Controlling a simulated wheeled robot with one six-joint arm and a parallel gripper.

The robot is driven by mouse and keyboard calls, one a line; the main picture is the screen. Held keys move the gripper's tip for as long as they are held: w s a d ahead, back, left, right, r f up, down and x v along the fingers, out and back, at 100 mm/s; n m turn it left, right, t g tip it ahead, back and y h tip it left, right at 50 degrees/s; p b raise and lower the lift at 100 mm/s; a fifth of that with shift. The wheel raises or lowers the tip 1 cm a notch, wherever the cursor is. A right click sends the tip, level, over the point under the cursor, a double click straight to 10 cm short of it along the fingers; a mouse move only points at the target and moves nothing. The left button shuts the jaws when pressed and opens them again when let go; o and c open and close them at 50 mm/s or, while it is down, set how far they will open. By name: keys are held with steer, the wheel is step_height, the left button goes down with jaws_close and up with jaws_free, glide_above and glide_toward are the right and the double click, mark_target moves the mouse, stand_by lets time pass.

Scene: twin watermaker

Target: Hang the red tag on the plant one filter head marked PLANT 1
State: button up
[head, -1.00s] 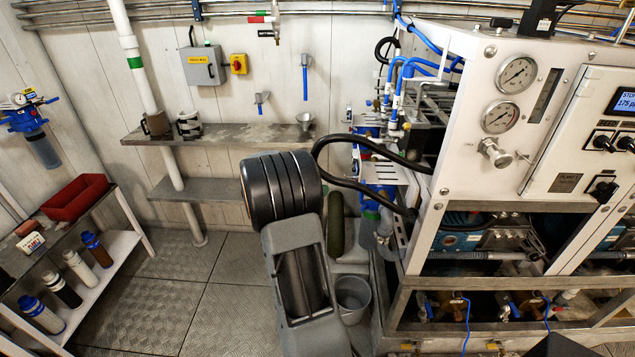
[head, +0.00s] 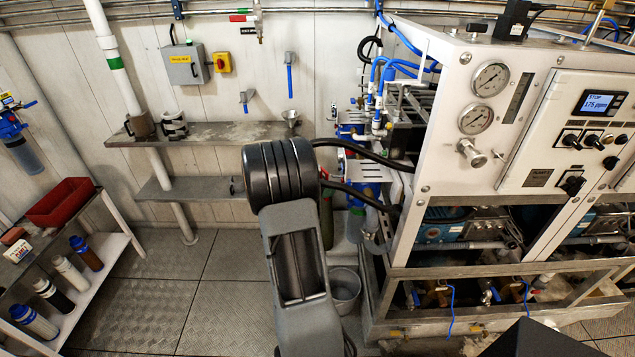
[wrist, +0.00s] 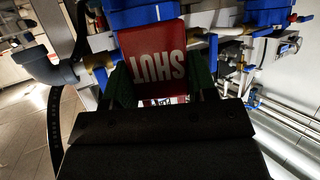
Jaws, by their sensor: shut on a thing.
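The red tag (wrist: 160,62) shows in the wrist view, its white word SHUT upside down. My gripper (wrist: 160,98) is shut on it, with a dark green finger on each side. The tag's far edge is close to a blue filter head (wrist: 138,14); I cannot tell whether they touch. Another blue housing (wrist: 210,14) is to its right. No PLANT 1 marking is readable. In the head view, blue filter parts (head: 352,124) show at the left side of the white machine, and my arm hides the gripper.
The white machine (head: 440,150) with gauges fills the right. Black hoses (head: 365,153) run from it near my arm. A grey bucket (head: 345,286) stands on the floor. A wall shelf (head: 235,133) is behind. A side bench (head: 105,270) holds a red bin (head: 60,203) and bottles.

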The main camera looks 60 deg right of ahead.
steer(key=s+d, duration=0.1)
steer(key=s+d+f, duration=0.1)
steer(key=s, duration=0.1)
steer(key=shift+d, duration=0.1)
stand_by(0.3)
steer(key=shift+s+d+b, duration=0.1)
steer(key=shift+s+b, duration=0.1)
steer(key=shift+b, duration=0.25)
steer(key=shift+s+d+b, duration=0.1)
steer(key=shift+b, duration=0.9)
steer(key=o, duration=1.1)
steer(key=shift+f, duration=0.15)
steer(key=shift+c, duration=0.2)
